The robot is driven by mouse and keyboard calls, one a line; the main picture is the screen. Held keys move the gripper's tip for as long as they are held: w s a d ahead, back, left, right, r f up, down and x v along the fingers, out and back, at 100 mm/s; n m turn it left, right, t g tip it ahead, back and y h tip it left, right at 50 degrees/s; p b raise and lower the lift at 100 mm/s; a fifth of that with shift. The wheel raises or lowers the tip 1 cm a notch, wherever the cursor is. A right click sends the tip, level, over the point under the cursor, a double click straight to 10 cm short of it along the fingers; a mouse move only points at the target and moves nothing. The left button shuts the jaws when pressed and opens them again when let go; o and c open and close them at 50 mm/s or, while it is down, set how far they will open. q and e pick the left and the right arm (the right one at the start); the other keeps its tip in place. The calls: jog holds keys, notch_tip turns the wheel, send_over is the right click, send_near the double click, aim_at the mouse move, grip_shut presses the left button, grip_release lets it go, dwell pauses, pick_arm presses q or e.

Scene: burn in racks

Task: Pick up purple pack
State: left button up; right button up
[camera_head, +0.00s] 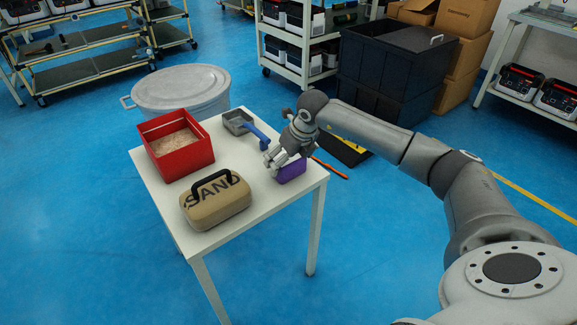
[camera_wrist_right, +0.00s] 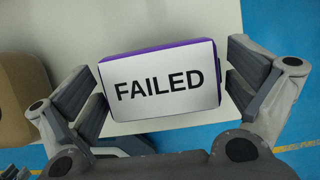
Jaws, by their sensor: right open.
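The purple pack (camera_head: 292,171) lies near the right edge of the white table (camera_head: 243,207) in the head view. In the right wrist view, the purple pack (camera_wrist_right: 160,82) shows a pale top marked "FAILED" with a purple rim. My right gripper (camera_head: 279,164) is above the pack and hides part of it in the head view. In the right wrist view, my right gripper (camera_wrist_right: 165,88) is open, with one finger on each side of the pack and a gap visible at the right finger. My left gripper is not in view.
Black crates (camera_head: 385,75) stand behind my right arm.

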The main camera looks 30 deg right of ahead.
jog(key=shift+c, duration=0.4)
jog(key=c, duration=1.2)
jog(key=shift+r, duration=0.1)
